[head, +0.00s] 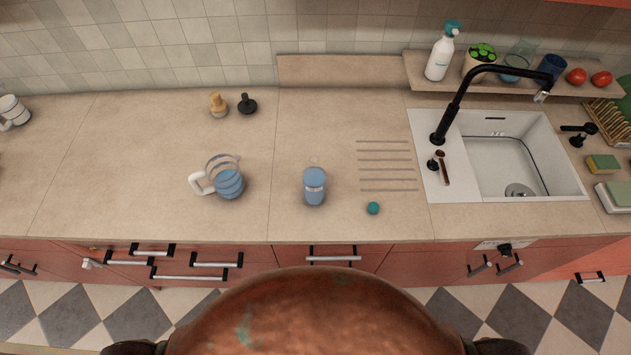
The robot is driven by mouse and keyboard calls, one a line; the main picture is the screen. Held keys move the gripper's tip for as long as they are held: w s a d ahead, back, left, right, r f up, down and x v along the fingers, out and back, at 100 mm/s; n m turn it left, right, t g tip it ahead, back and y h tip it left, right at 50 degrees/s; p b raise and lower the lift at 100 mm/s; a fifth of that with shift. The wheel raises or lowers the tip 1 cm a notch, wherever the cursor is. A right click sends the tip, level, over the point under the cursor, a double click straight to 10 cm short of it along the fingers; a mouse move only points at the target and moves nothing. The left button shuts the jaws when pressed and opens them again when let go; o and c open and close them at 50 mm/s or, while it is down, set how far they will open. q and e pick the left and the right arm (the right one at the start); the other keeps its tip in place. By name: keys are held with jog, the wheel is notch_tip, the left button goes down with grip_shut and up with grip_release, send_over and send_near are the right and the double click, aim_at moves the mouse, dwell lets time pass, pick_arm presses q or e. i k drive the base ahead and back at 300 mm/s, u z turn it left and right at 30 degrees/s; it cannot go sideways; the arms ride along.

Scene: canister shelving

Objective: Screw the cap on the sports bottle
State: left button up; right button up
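The sports bottle (314,190) is blue and see-through and stands upright on the counter, near the front edge and left of the sink. Its top looks clear, and no teal cap sits on it. A small round teal piece (373,208), which looks like the cap, lies on the counter to the right of the bottle and slightly nearer the front edge. The two are apart. Neither of my grippers shows in the head view, so I cannot see their state.
Two small shakers (218,104) stand further back. The sink (510,150) with a black faucet (455,112) is to the right. The counter (130,170) is mostly free on the left.

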aim_at(314, 176)
jog(key=u, duration=0.1)
jog(key=k, duration=0.4)
jog(key=u, duration=0.65)
jog(key=k, duration=0.95)
jog(key=z, duration=0.25)
jog(key=i, duration=0.75)
jog(key=z, duration=0.05)
